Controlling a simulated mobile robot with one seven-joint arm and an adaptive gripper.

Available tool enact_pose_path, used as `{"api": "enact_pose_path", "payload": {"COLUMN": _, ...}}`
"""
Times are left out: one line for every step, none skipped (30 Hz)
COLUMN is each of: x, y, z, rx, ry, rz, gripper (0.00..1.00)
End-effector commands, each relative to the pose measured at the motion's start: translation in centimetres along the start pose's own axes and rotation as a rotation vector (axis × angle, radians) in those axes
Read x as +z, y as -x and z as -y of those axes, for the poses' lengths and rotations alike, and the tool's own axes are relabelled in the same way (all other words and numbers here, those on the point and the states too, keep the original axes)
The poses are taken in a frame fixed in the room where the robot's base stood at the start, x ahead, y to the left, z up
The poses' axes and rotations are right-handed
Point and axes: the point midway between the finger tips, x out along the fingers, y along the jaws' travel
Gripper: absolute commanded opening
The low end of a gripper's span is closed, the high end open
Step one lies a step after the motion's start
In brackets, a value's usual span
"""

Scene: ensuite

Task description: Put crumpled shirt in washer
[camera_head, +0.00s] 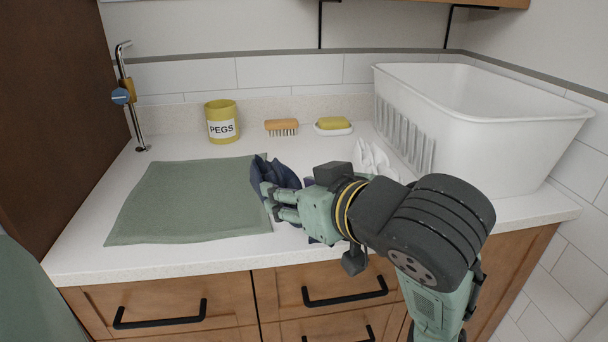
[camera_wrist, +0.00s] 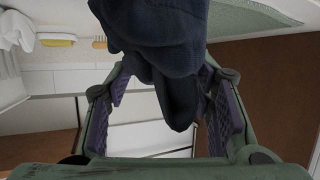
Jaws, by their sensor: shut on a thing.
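A crumpled dark navy cloth (camera_head: 278,177), which looks like the crumpled shirt, is held in my gripper (camera_head: 272,203) above the counter, near the right edge of the green mat. In the wrist view the navy cloth (camera_wrist: 165,40) bunches between the purple-padded fingers, and a fold hangs down between them. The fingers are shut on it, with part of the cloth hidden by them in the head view. A white crumpled cloth (camera_head: 372,157) lies on the counter behind my wrist, partly hidden. I cannot make out a washer in either view.
A white basket (camera_head: 500,150) stands on the right of the counter. A yellow PEGS cup (camera_head: 222,108), a brush (camera_head: 282,124) and a yellow soap on a dish (camera_head: 333,123) line the back. A tap (camera_head: 138,110) stands left. The green mat (camera_head: 185,200) lies flat and bare.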

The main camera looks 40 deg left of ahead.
Motion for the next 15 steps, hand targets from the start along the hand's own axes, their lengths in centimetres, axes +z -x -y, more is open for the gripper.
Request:
{"api": "enact_pose_path", "payload": {"x": -0.4, "y": -0.1, "z": -0.2, "rx": -0.002, "ry": -0.005, "rz": 0.001, "gripper": 0.17}}
{"api": "enact_pose_path", "payload": {"x": -0.6, "y": -0.2, "z": -0.4, "rx": -0.003, "ry": -0.007, "rz": 0.002, "gripper": 0.17}}
{"api": "enact_pose_path", "payload": {"x": -0.8, "y": -0.4, "z": -0.7, "rx": -0.003, "ry": -0.008, "rz": 0.003, "gripper": 0.17}}
{"api": "enact_pose_path", "payload": {"x": -0.9, "y": -0.6, "z": -0.9, "rx": -0.004, "ry": -0.009, "rz": 0.004, "gripper": 0.17}}
{"api": "enact_pose_path", "payload": {"x": -1.1, "y": -0.8, "z": -1.1, "rx": -0.004, "ry": -0.010, "rz": 0.004, "gripper": 0.17}}
{"api": "enact_pose_path", "payload": {"x": -1.2, "y": -1.2, "z": -1.5, "rx": -0.003, "ry": -0.010, "rz": 0.004, "gripper": 0.17}}
{"api": "enact_pose_path", "payload": {"x": -1.2, "y": -1.4, "z": -1.7, "rx": -0.002, "ry": -0.010, "rz": 0.004, "gripper": 0.17}}
{"api": "enact_pose_path", "payload": {"x": -1.3, "y": -1.7, "z": -2.0, "rx": -0.003, "ry": -0.011, "rz": 0.004, "gripper": 0.17}}
{"api": "enact_pose_path", "payload": {"x": -1.5, "y": -2.2, "z": -2.6, "rx": -0.003, "ry": -0.013, "rz": 0.005, "gripper": 0.17}}
{"api": "enact_pose_path", "payload": {"x": -1.6, "y": -2.6, "z": -2.9, "rx": -0.004, "ry": -0.012, "rz": 0.004, "gripper": 0.17}}
{"api": "enact_pose_path", "payload": {"x": -1.7, "y": -3.0, "z": -3.3, "rx": -0.003, "ry": -0.011, "rz": 0.005, "gripper": 0.17}}
{"api": "enact_pose_path", "payload": {"x": -1.8, "y": -3.5, "z": -3.7, "rx": -0.002, "ry": -0.011, "rz": 0.005, "gripper": 0.17}}
{"api": "enact_pose_path", "payload": {"x": -1.4, "y": -4.4, "z": -4.3, "rx": -0.002, "ry": -0.009, "rz": 0.004, "gripper": 0.17}}
{"api": "enact_pose_path", "payload": {"x": -1.5, "y": -5.0, "z": -4.9, "rx": -0.002, "ry": -0.008, "rz": 0.004, "gripper": 0.17}}
{"api": "enact_pose_path", "payload": {"x": -1.6, "y": -5.8, "z": -5.7, "rx": -0.001, "ry": -0.007, "rz": 0.004, "gripper": 0.17}}
